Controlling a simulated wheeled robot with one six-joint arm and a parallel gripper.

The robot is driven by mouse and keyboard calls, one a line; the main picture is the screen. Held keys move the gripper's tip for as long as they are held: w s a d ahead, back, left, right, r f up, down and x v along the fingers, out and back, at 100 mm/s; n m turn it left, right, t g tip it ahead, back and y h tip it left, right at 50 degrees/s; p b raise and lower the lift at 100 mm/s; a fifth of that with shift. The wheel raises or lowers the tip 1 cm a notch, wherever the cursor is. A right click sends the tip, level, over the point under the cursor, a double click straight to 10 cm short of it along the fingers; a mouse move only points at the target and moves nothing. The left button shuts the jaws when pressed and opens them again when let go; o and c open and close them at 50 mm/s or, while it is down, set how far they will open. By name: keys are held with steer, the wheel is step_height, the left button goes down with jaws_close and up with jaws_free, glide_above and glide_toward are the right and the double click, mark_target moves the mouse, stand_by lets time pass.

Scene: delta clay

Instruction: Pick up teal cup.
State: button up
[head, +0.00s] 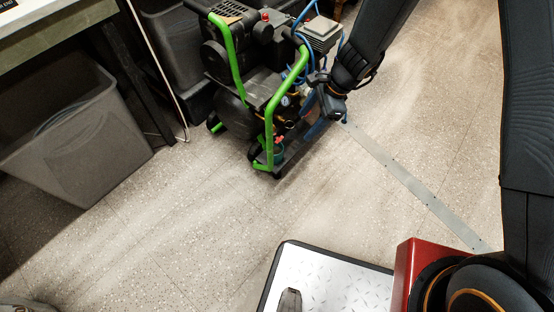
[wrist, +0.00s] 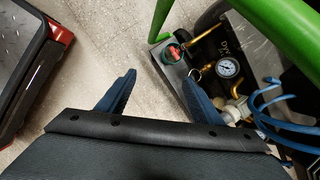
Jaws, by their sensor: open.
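A small teal cup (head: 277,155) sits low at the front end of the green-framed air compressor (head: 270,120). In the wrist view the teal cup (wrist: 171,52) is seen from above, beyond my fingertips, with a red knob close to it. I cannot tell whether the two touch. My gripper (head: 310,124) is just right of the compressor's front end in the head view. In the wrist view my gripper (wrist: 160,77) shows two blue fingers spread apart with nothing between them. Part of the cup is hidden by the green frame in the head view.
The compressor's green tube, pressure gauge (wrist: 228,67) and blue hoses (wrist: 275,108) crowd the right of the wrist view. A grey bin (head: 75,135) stands at left under a table. The speckled floor (head: 185,235) in front is clear.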

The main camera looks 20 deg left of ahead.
steer(key=w+a+f+m+b, duration=0.1)
steer(key=a+f+b, duration=0.1)
steer(key=f, duration=0.4)
steer(key=w+a+f+m+b, duration=0.1)
steer(key=a+f+b, duration=0.15)
steer(key=f, duration=0.45)
steer(key=m+b, duration=0.4)
steer(key=b, duration=0.2)
glide_toward(277, 148)
steer(key=shift+t, duration=0.3)
steer(key=shift+s+a+f, duration=0.5)
steer(key=shift+s+f, duration=0.1)
steer(key=shift+f, duration=0.35)
steer(key=shift+s+a+f, duration=0.45)
steer(key=shift+s+f, duration=0.1)
steer(key=shift+f, duration=0.35)
steer(key=shift+s+a+f, duration=0.5)
steer(key=shift+s+f, duration=0.1)
steer(key=shift+f, duration=0.35)
steer(key=c, duration=0.9)
steer(key=shift+r+p, duration=0.15)
steer(key=shift+p, duration=0.2)
